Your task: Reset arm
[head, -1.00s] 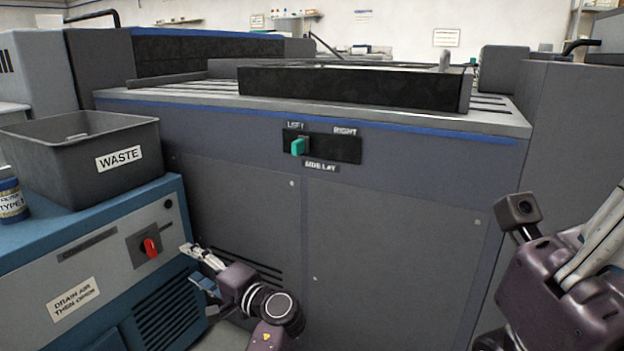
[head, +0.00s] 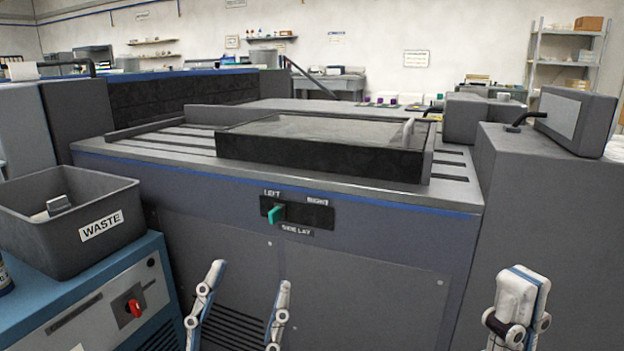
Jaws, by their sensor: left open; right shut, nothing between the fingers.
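My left gripper (head: 247,278) shows at the bottom centre-left of the head view, fingers pointing up and spread wide, with nothing between them. It is in front of the grey machine panel, below the side lay switch. My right gripper (head: 523,275) stands at the lower right, fingers pointing up and closed together, empty. The teal side lay knob (head: 276,213) sits toward the LEFT end of its black plate (head: 318,216) on the machine front. Both arms behind the grippers are mostly out of view.
The large grey machine (head: 375,225) fills the middle, with a black-sided tray (head: 310,154) on top. At left, a grey WASTE bin (head: 30,232) stands on a blue cabinet (head: 90,312) with a red knob (head: 135,308). A monitor-like box (head: 578,118) stands at right. Shelves (head: 568,60) are far behind.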

